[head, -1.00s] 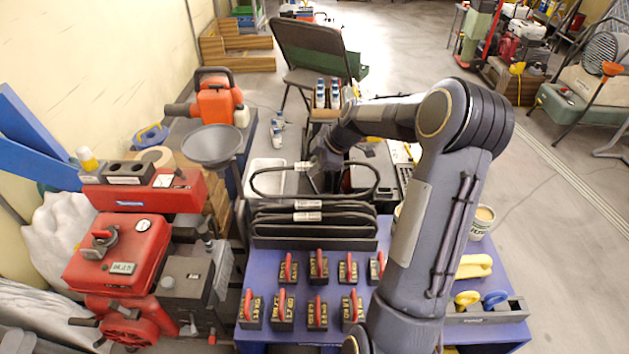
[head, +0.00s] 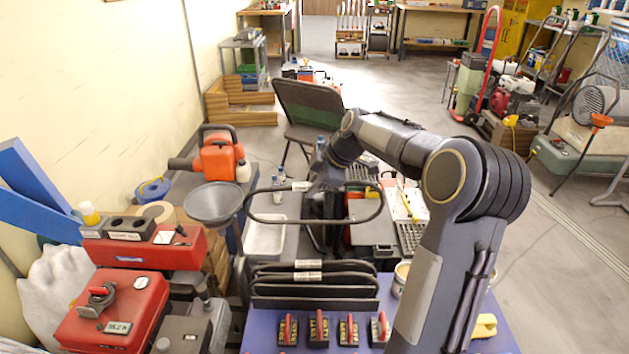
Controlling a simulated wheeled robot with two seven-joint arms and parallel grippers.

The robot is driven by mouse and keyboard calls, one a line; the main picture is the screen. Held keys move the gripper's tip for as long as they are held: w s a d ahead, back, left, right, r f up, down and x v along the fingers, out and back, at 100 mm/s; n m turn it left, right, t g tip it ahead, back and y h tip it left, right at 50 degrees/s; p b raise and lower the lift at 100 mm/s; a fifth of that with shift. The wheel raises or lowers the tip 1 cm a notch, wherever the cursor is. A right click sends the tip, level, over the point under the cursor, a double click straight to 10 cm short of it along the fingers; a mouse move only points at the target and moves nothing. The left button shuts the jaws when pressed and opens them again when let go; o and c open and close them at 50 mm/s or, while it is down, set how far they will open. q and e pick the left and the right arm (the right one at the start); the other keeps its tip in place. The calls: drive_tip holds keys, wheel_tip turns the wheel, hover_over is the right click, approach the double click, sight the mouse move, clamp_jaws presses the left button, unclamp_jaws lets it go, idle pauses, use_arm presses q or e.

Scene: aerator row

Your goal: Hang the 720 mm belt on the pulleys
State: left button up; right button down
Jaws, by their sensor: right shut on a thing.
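My right gripper (head: 326,182) is shut on a black belt (head: 262,219) with a white tag and holds it in the air above the belt rack. The belt hangs as a long open oval, clear of the rack. The tag's print is too small to read. The black rack (head: 315,303) below holds more black belts (head: 345,279), some with white tags. The gripper's fingertips are partly hidden by its own wrist. I cannot make out the pulleys. My left gripper is not in view.
Red-handled weights (head: 319,330) stand in front of the rack on the blue table (head: 262,332). A grey funnel (head: 214,202) and a red machine (head: 115,312) stand at the left. A white tray (head: 265,238) lies behind the rack. A folding chair (head: 308,105) stands farther back.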

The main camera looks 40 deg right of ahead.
wheel_tip(320, 180, down, 23)
drive_tip(key=b, duration=0.7)
drive_tip(key=shift+s, duration=0.2)
drive_tip(key=c, duration=1)
unclamp_jaws()
drive_tip(key=shift+r, duration=0.25)
drive_tip(key=shift+r, duration=0.45)
drive_tip(key=shift+c, duration=0.2)
